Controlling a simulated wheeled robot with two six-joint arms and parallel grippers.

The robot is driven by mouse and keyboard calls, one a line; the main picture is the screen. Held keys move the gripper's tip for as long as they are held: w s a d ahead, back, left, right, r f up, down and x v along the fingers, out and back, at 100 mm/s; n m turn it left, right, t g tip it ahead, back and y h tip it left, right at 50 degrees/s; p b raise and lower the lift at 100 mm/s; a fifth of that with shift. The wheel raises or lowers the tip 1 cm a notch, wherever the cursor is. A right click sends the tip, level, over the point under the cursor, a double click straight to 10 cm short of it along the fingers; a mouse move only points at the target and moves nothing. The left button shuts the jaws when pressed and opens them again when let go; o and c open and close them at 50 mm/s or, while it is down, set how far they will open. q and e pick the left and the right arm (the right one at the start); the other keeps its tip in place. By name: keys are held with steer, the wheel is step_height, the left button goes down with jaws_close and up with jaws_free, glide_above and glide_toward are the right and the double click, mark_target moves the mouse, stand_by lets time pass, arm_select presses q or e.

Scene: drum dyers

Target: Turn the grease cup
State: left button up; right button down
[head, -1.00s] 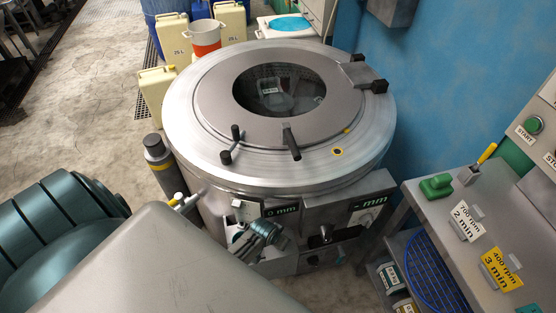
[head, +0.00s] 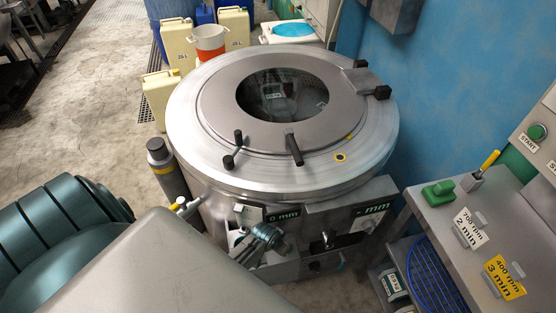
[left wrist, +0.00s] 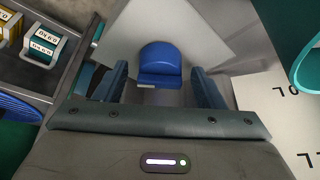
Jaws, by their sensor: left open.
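In the left wrist view a blue rounded cap (left wrist: 160,62), which looks like the grease cup, stands against a light grey plate (left wrist: 215,30). My left gripper (left wrist: 158,76) is open, with one finger on each side of the cap. Gaps show between the fingers and the cap; I cannot tell how far the cap reaches in depth. In the head view I cannot make out the cap or my left fingertips; my own grey arm link covers the lower left. The drum machine (head: 190,128) stands in the middle with its round lid closed. My right gripper is not in view.
A bench (head: 437,208) with a green block (head: 438,194) and number cards stands at the right, a blue rack (head: 432,275) below it. A grey cylinder (head: 165,172) stands left of the drum. Canisters and a bucket (head: 210,45) stand behind.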

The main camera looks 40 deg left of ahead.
arm_select(q)
steer(key=v, duration=1)
steer(key=shift+r, duration=0.3)
steer(key=shift+s+b, duration=0.1)
steer(key=shift+b, duration=0.2)
